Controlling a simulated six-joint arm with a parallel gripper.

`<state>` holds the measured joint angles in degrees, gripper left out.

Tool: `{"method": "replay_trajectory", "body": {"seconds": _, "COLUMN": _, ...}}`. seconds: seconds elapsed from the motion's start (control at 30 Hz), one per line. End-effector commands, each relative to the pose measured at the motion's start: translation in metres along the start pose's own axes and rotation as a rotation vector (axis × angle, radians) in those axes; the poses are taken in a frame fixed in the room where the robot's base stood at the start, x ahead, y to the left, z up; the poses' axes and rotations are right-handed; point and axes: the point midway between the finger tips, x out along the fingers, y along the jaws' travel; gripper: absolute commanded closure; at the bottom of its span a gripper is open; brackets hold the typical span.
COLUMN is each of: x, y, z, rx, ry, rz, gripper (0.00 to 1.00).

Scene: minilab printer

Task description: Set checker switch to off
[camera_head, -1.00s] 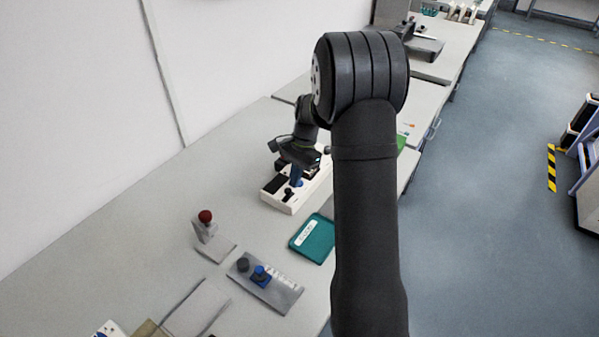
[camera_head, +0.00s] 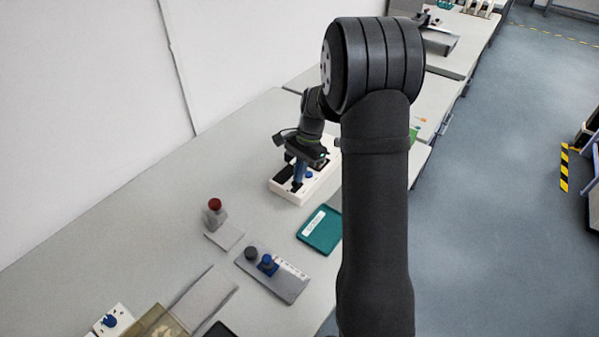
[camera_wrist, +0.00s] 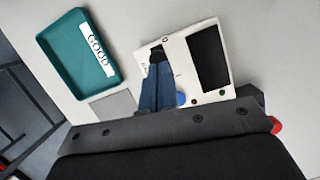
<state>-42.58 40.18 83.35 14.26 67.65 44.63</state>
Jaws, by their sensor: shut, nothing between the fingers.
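The checker is a white box (camera_head: 279,188) on the bench in the head view. In the wrist view its white panel (camera_wrist: 218,93) carries a black screen (camera_wrist: 208,57), a blue button (camera_wrist: 182,98) and small red and green spots. My gripper (camera_head: 298,183) is shut and points down over the box. In the wrist view its blue fingers (camera_wrist: 158,68) reach to a black part (camera_wrist: 157,54) at the panel's end, which looks like the switch. The fingers partly cover it. I cannot tell whether they touch it or which way it is set.
A teal tray labelled GOOD (camera_head: 320,230) lies beside the checker. A red-topped button stand (camera_head: 215,212) and a grey panel with a blue knob (camera_head: 285,285) are nearer. My arm hides part of the bench's right side. The bench left of the checker is clear.

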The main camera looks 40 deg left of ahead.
Motion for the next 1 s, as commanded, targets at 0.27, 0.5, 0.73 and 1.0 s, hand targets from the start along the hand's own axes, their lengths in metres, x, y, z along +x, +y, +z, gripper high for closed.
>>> {"method": "replay_trajectory", "body": {"seconds": 0.27, "x": -0.041, "y": 0.001, "z": -0.032, "rx": 0.001, "ry": 0.008, "rz": -0.003, "gripper": 1.00}}
{"method": "replay_trajectory", "body": {"seconds": 0.5, "x": -0.092, "y": 0.001, "z": -0.031, "rx": 0.000, "ry": 0.009, "rz": -0.005, "gripper": 1.00}}
{"method": "replay_trajectory", "body": {"seconds": 0.73, "x": -0.116, "y": 0.001, "z": -0.031, "rx": 0.001, "ry": 0.008, "rz": -0.004, "gripper": 1.00}}
{"method": "replay_trajectory", "body": {"seconds": 1.0, "x": -0.119, "y": 0.001, "z": -0.031, "rx": 0.001, "ry": 0.008, "rz": -0.004, "gripper": 1.00}}
